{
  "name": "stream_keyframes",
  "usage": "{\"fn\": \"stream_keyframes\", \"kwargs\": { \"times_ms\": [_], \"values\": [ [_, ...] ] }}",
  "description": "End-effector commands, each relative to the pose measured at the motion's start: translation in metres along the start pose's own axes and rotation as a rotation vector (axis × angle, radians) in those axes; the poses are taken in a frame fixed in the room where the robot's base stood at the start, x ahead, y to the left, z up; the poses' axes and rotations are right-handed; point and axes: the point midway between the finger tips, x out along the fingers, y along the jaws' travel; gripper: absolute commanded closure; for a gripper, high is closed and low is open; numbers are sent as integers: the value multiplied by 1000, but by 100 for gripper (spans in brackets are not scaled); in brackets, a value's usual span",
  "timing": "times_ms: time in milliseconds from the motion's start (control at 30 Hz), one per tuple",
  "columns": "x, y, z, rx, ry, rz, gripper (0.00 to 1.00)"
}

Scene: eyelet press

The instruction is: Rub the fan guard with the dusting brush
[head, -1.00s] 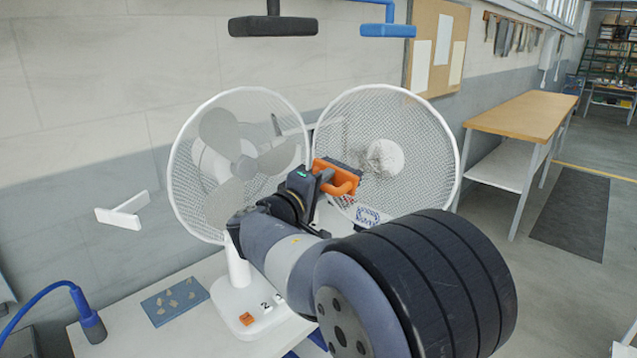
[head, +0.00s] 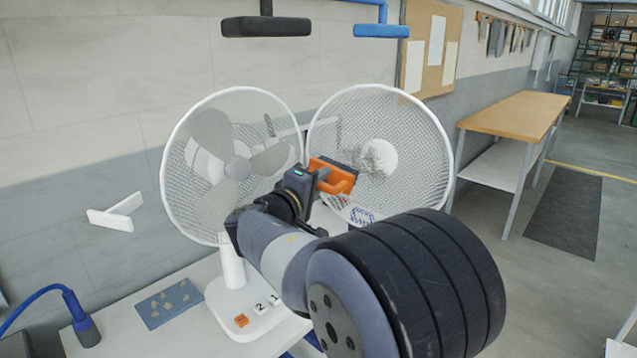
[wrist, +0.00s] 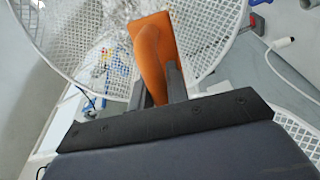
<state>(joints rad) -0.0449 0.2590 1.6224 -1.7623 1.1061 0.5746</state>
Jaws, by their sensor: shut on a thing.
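The fan guard (head: 422,140) is a round white mesh disc with a pale hub, standing to the right of the fan's bladed half. A grey dusty patch (head: 372,156) lies on it by the hub. My gripper (head: 312,180) is shut on the orange handle of the dusting brush (head: 336,177). The brush is in front of the guard's lower left part, its dark bristle end toward the dusty patch. I cannot tell whether the bristles touch the mesh. In the wrist view the orange handle (wrist: 152,55) sits between my fingers (wrist: 157,90), with mesh behind it; the bristles are hidden there.
The white fan (head: 232,262) stands on a pale table beside a blue mat (head: 168,303) with several small pieces. A blue-hosed tool (head: 86,328) is at the lower left. Dark and blue bars (head: 266,27) hang above. A wooden-topped bench (head: 515,115) is at the right.

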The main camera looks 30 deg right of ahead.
Motion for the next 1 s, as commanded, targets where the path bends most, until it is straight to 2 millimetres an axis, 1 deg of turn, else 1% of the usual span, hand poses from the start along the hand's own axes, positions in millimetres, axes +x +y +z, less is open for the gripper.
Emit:
{"fn": "stream_keyframes", "kwargs": {
  "times_ms": [533, 633, 1000],
  "values": [
    [11, 0, 0, 0, -1, 1, 100],
    [11, 0, 1, 0, 0, 1, 100],
    [10, 4, 31, 2, 0, 1, 100]
  ]
}}
